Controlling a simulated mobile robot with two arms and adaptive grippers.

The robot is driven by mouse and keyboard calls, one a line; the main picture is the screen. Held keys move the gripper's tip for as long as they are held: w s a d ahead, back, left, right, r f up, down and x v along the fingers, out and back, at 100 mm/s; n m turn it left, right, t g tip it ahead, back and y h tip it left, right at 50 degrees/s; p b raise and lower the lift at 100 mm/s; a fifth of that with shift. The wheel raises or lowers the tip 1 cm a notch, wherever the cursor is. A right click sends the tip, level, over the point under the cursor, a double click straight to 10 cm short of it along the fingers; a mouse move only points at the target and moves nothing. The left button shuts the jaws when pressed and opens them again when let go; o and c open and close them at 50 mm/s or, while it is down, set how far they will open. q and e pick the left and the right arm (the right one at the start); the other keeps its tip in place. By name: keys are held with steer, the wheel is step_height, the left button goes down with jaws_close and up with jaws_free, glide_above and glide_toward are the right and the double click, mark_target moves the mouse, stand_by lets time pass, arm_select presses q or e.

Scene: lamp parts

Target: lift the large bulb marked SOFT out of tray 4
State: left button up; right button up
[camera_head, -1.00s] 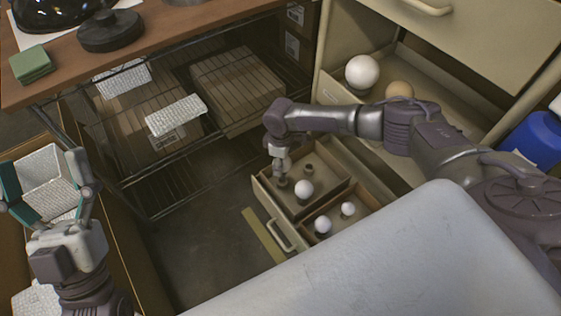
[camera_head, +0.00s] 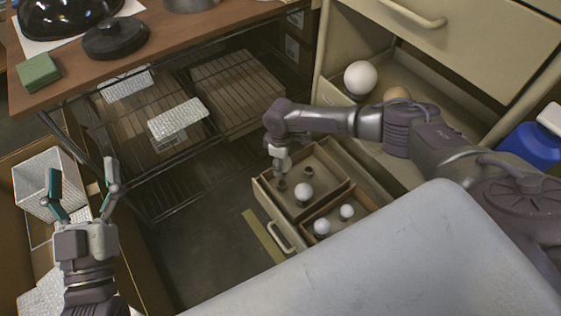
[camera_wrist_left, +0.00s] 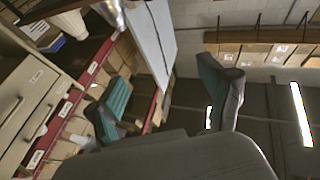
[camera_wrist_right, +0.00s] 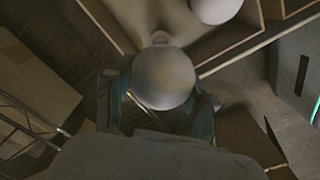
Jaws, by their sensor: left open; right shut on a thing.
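My right gripper (camera_head: 281,180) points down into the far left part of the open drawer (camera_head: 266,203). In the right wrist view its fingers are closed around a round, greyish-white bulb (camera_wrist_right: 163,76). No SOFT mark is legible on it, and I cannot tell whether it is clear of the tray. Another white bulb (camera_head: 304,191) stands in the same compartment; two smaller bulbs (camera_head: 347,211) (camera_head: 322,227) are in the nearer one. No tray number is legible. My left gripper (camera_head: 86,182) is open and empty, at the left, with its left finger overlapping a white textured box (camera_head: 30,186).
A large white globe (camera_head: 361,77) and a tan one lie in the upper open drawer, close behind my right arm. A wire rack (camera_head: 180,160) with cartons stands left of the drawer. A pale grey surface (camera_head: 400,260) fills the front right.

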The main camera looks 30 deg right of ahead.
steer(key=shift+r+p, duration=0.6)
arm_select(q)
step_height(320, 180, down, 9)
steer(key=a+g+y, duration=0.1)
steer(key=g+y, duration=0.1)
steer(key=g, duration=0.3)
steer(key=shift+w+a+g+p, duration=0.15)
steer(key=shift+g+p, duration=0.25)
steer(key=shift+p, duration=0.05)
arm_select(e)
steer(key=shift+r, duration=0.4)
